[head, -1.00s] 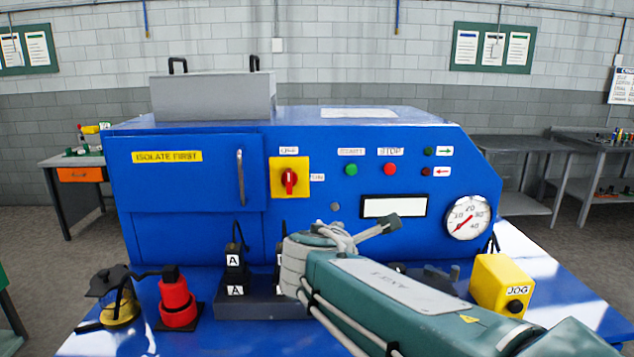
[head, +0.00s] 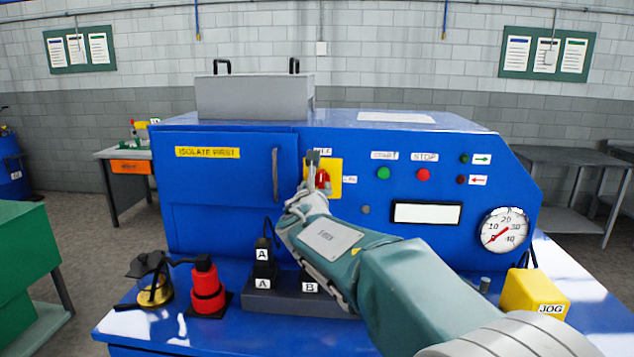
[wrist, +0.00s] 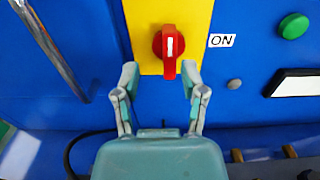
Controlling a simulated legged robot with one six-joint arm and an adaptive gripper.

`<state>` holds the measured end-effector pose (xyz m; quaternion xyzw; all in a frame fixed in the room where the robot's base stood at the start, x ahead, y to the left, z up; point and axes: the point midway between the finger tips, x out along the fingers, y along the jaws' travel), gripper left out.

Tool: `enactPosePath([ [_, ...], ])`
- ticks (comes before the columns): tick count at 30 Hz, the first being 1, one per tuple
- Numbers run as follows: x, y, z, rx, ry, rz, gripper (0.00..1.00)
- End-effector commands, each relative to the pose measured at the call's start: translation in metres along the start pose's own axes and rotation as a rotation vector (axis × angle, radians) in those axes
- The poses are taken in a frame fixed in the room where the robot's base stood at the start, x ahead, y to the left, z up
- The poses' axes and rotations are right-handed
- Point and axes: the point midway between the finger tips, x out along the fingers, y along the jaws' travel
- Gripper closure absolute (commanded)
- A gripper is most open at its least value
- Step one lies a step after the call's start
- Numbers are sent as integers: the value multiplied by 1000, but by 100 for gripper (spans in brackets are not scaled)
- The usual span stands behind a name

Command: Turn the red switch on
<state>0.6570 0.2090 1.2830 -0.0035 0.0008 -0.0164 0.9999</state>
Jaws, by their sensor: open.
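The red switch (wrist: 168,45) is a rotary knob on a yellow plate (wrist: 142,20) on the front of the blue machine. In the wrist view its white mark stands upright, and an ON label (wrist: 221,40) sits to its right. My gripper (wrist: 161,80) is open and empty, its two fingers just below the knob, one to each side; I cannot tell that they touch it. In the head view the switch (head: 323,180) is partly covered by my gripper (head: 313,160), and the label above the plate is partly hidden.
A metal door handle (wrist: 50,50) stands left of the switch. To the right are a green button (head: 383,173), a red button (head: 423,175) and a gauge (head: 505,230).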

Motion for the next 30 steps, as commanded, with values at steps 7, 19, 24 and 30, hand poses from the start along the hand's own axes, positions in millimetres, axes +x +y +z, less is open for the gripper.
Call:
enactPosePath([
  [7,34,0,0,0,-1,-2,46],
  [19,41,2,0,0,-1,-1,50],
  [24,42,0,1,1,0,-1,100],
  [30,41,1,0,2,-1,-3,100],
])
